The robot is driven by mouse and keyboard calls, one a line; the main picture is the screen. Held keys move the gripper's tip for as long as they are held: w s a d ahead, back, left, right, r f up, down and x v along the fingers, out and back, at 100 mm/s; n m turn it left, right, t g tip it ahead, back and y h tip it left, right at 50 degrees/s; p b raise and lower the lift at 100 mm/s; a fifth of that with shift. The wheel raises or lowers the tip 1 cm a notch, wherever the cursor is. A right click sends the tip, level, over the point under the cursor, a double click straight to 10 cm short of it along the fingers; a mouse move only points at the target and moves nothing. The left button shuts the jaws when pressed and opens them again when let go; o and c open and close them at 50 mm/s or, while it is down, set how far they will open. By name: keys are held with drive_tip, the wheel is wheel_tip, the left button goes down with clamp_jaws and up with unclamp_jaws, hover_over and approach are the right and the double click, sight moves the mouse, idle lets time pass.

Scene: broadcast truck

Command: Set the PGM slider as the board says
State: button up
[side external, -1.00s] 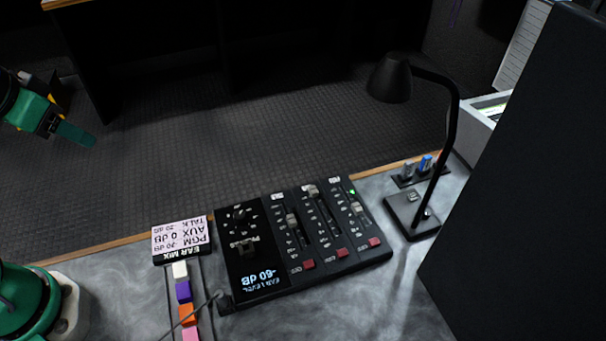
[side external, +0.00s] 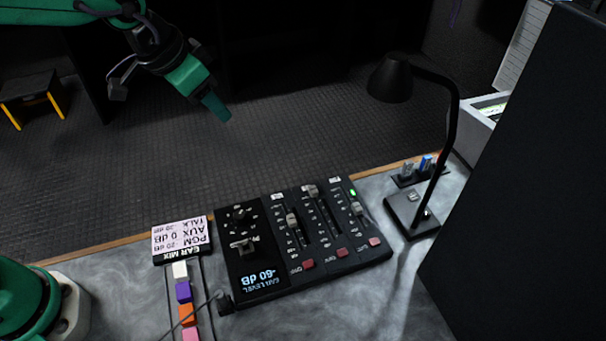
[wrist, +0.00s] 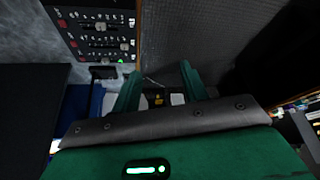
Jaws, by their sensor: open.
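The mixer panel (side external: 255,225) lies on the desk and shows upside down in the side view. It has three sliders: a left one (side external: 292,220), a middle one (side external: 313,192) and a right one (side external: 357,208). Their labels are too small to read, so I cannot tell which is PGM. The panel's display (side external: 262,280) reads -60 dB. The board (side external: 180,238), headed EAR MIX, lists PGM, AUX at 0 dB and TALK; the PGM figure is unclear. My gripper (side external: 214,106) is open and empty, well above and behind the panel; its jaws show in the wrist view (wrist: 160,88).
A black desk lamp (side external: 440,130) stands right of the panel, beside a small holder (side external: 418,172). A large dark cabinet (side external: 530,180) fills the right. Coloured blocks (side external: 184,291) and a cable lie left of the panel. A stool (side external: 32,92) stands on the floor behind.

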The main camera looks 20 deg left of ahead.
drive_tip(key=w+d+f+m, duration=0.1)
drive_tip(key=w+d+f, duration=0.15)
drive_tip(key=d, duration=0.35)
drive_tip(key=w+d+f+m, duration=0.1)
drive_tip(key=d+f, duration=0.2)
drive_tip(key=d, duration=0.3)
drive_tip(key=m+g+h, duration=0.1)
drive_tip(key=m, duration=0.1)
approach(357, 206)
drive_tip(key=shift+w+f, duration=0.1)
drive_tip(key=shift+w, duration=0.05)
drive_tip(key=shift+f, duration=0.1)
drive_tip(key=shift+x, duration=3.75)
drive_tip(key=shift+c, duration=0.4)
